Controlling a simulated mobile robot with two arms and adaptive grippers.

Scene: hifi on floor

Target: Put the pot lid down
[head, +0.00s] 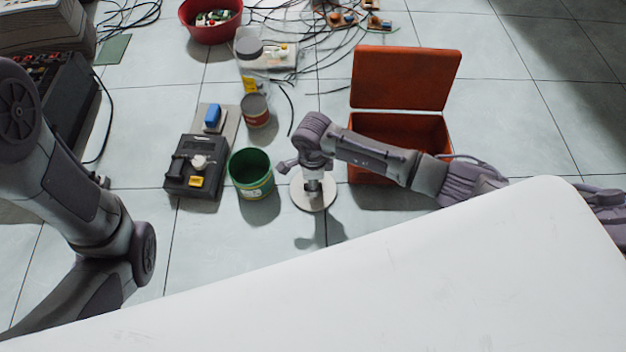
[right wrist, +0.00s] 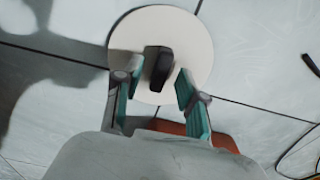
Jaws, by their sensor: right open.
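The pot lid is a pale round disc (head: 300,197) with a dark knob. In the head view it appears to lie flat on the floor tiles, right of the green tin. My right gripper (head: 313,184) is directly above it, pointing down. In the right wrist view the lid (right wrist: 190,35) fills the upper middle. Its black knob (right wrist: 158,62) stands between the open fingers of the right gripper (right wrist: 160,80), with a gap visible at the right finger. My left arm shows at the left of the head view, but its gripper is out of sight.
An open green tin (head: 251,174) and a dark device (head: 196,168) stand left of the lid. An open red-orange box (head: 405,78) is behind my right forearm. A jar (head: 255,110), a red bowl (head: 210,22) and loose cables lie farther back. Bare floor is at far right.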

